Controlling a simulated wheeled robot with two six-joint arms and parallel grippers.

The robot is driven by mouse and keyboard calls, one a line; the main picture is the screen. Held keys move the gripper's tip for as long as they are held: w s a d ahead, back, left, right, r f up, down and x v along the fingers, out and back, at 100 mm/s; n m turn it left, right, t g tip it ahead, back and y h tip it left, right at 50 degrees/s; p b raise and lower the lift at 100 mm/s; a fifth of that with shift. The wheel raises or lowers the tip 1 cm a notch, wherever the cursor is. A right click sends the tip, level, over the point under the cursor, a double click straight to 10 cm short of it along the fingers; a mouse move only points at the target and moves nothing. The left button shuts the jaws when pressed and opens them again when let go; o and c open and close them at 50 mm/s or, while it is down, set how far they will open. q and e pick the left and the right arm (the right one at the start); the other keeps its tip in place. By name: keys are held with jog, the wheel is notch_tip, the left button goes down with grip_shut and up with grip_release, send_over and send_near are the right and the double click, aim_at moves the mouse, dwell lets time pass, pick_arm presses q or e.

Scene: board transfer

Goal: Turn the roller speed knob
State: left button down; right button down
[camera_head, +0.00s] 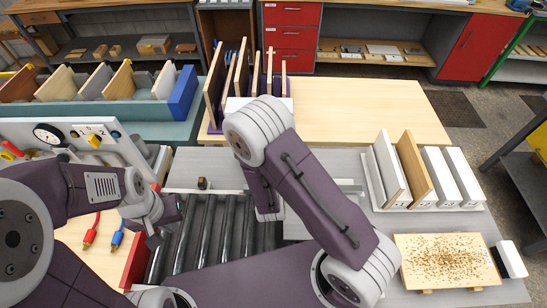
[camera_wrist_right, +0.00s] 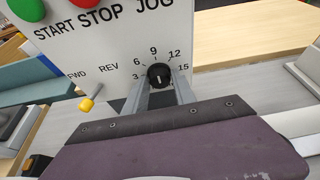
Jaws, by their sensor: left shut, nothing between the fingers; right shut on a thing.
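The roller speed knob (camera_wrist_right: 159,76) is a small black dial on a white panel (camera_wrist_right: 112,58) in the right wrist view. The numbers 3 to 15 ring it. A pale mark on the knob stands about upright in the picture. My right gripper (camera_wrist_right: 160,84) has its two grey fingers on either side of the knob and is shut on it. In the head view my right arm hides the knob and the right fingertips. My left gripper (camera_head: 154,238) is shut and empty, over the left side of the rollers (camera_head: 207,225).
The panel also has a green button (camera_wrist_right: 27,9), a red button (camera_wrist_right: 82,4) and a yellow FWD/REV lever (camera_wrist_right: 87,103). Boards stand in a white rack (camera_head: 457,204) at right; a speckled board (camera_head: 447,262) lies in front. Bare wooden tabletop (camera_head: 370,108) is behind.

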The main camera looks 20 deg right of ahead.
jog(key=shift+s+f, duration=0.1)
jog(key=shift+f, duration=0.05)
dwell(0.4)
jog(key=c, duration=1.1)
grip_release()
jog(key=shift+o, duration=0.2)
jog(key=shift+a, duration=0.1)
